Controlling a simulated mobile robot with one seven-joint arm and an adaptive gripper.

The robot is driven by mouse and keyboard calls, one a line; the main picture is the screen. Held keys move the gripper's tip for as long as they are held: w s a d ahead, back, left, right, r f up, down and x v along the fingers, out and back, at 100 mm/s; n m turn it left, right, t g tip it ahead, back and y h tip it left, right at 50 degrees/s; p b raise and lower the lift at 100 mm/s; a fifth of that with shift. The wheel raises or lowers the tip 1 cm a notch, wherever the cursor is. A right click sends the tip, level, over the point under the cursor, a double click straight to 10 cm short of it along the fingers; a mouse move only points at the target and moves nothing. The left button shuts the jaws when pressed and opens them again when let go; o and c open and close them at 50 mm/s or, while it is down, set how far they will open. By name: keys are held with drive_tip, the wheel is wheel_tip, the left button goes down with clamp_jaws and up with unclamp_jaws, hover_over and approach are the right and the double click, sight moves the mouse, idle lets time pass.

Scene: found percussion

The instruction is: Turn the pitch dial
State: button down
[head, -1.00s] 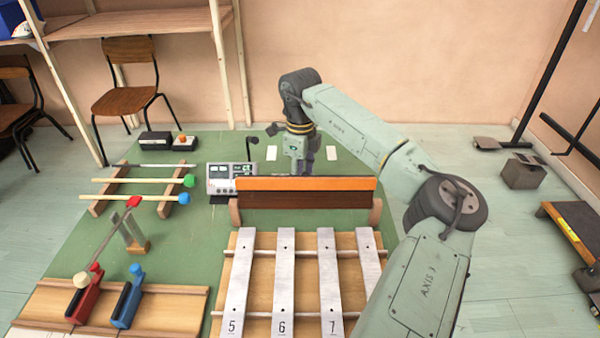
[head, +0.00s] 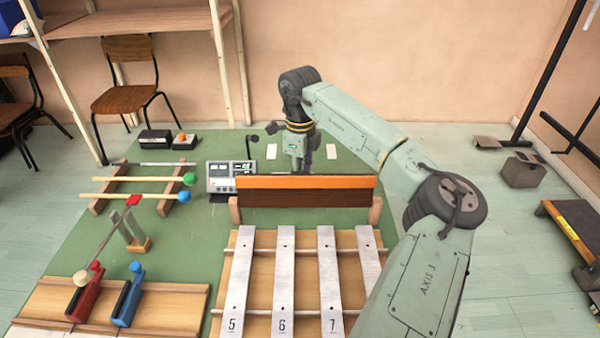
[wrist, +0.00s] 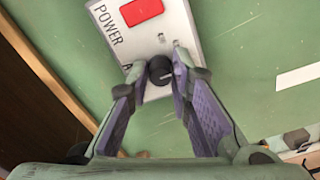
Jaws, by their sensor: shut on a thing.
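The pitch dial is a small round black knob (wrist: 160,70) with a pale pointer line, on a light grey panel (wrist: 147,25) in the wrist view. My gripper (wrist: 160,76) has one finger on each side of the dial and is shut on it. Only part of the panel's lettering shows near the dial. In the head view my wrist points down behind the orange-topped board (head: 306,184), which hides the fingertips and the dial.
A red switch (wrist: 141,11) marked POWER is on the same panel. A grey meter box (head: 219,175) stands left of my wrist. Metal bars (head: 284,270) lie in front of the board. Mallets (head: 140,195) rest on a rack at left.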

drive_tip(key=n+b, duration=0.1)
drive_tip(key=n, duration=0.4)
drive_tip(key=shift+n+b, duration=0.35)
drive_tip(key=shift+n, duration=0.05)
drive_tip(key=n, duration=0.6)
drive_tip(key=shift+w, duration=0.1)
idle(0.4)
drive_tip(key=c, duration=1.4)
unclamp_jaws()
wheel_tip(320, 180, up, 12)
